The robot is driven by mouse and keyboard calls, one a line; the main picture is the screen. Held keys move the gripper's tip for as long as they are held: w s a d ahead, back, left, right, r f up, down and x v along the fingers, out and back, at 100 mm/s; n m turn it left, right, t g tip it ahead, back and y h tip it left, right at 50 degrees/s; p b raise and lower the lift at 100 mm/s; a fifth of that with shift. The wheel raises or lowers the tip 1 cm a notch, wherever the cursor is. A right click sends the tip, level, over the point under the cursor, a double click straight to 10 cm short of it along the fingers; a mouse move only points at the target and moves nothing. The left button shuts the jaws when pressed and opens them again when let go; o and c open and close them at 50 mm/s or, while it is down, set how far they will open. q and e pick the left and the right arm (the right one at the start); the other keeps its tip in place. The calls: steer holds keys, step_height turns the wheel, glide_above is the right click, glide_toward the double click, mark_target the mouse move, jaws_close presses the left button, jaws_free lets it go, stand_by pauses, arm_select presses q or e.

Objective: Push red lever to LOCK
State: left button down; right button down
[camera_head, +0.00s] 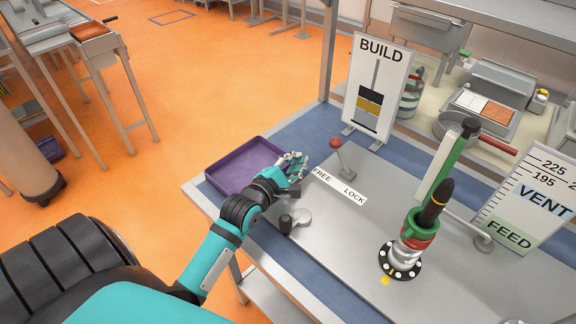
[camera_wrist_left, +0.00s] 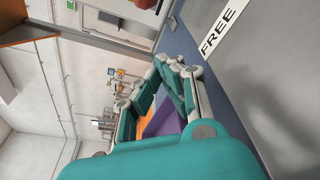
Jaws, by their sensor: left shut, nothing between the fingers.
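The red-knobbed lever (camera_head: 335,144) stands on the grey worktop, its grey stem tilted so the knob leans left, on the FREE side. A white label strip (camera_head: 339,187) reading FREE and LOCK lies in front of it. The FREE end also shows in the left wrist view (camera_wrist_left: 221,27). My left gripper (camera_head: 298,162) is shut and empty, left of the knob and apart from it, near the purple tray. Its fingers also show in the left wrist view (camera_wrist_left: 178,88). A red round shape, seemingly the knob, is cut off at that view's top edge (camera_wrist_left: 145,4). My right gripper is not in view.
The purple tray (camera_head: 214,177) sits at the table's left edge, close to my gripper. A small dark cylinder (camera_head: 285,224) is below my forearm. The BUILD gauge (camera_head: 379,85) stands behind the lever. A green-and-black device (camera_head: 417,240) stands to the right. The worktop between is clear.

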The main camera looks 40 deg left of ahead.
mark_target(341, 157)
arm_select(q)
steer(key=w, duration=0.4)
steer(key=shift+a+f, duration=0.1)
steer(key=shift+f, duration=0.05)
steer(key=shift+w+d+r+p, duration=0.15)
steer(key=shift+d+r+p, duration=0.3)
steer(key=shift+d, duration=0.1)
steer(key=shift+w+d+r+p, duration=0.15)
steer(key=shift+d+r+p, duration=0.15)
steer(key=shift+d+p, duration=0.15)
steer(key=shift+w+d+r, duration=0.1)
steer(key=shift+d+r, duration=0.2)
steer(key=shift+d, duration=0.3)
steer(key=shift+a+f, duration=0.1)
steer(key=shift+w, duration=0.15)
